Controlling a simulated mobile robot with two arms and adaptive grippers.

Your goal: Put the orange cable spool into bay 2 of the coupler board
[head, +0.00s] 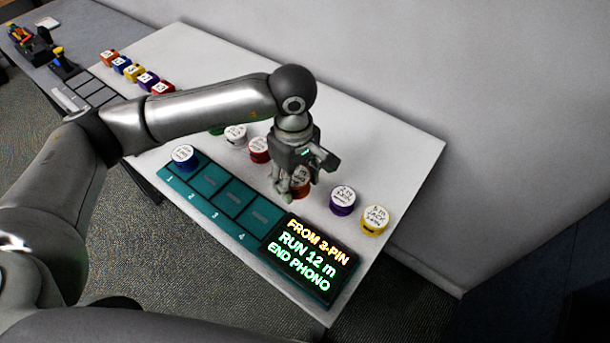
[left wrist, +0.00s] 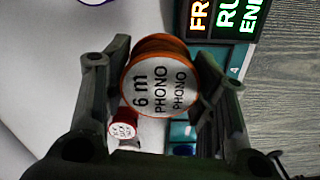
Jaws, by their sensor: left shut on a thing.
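The orange cable spool (head: 303,184) has a white top that reads "6 m PHONO PHONO" in the left wrist view (left wrist: 160,88). My left gripper (head: 288,190) is shut on it, with one finger on each side of the spool. I cannot tell whether the spool touches the table. The teal coupler board (head: 223,233) lies left of and in front of the gripper in the head view. Its bay 2 (head: 208,180) is empty. A blue spool (head: 184,155) sits in bay 1. Bays 3 and 4 look empty. My right gripper is not in view.
A red spool (head: 259,149) and a white-topped spool (head: 235,134) stand behind the board. A purple spool (head: 343,200) and a yellow spool (head: 374,219) stand to the right. The board's display (head: 305,257) reads "FROM 3-PIN RUN 12 m END PHONO".

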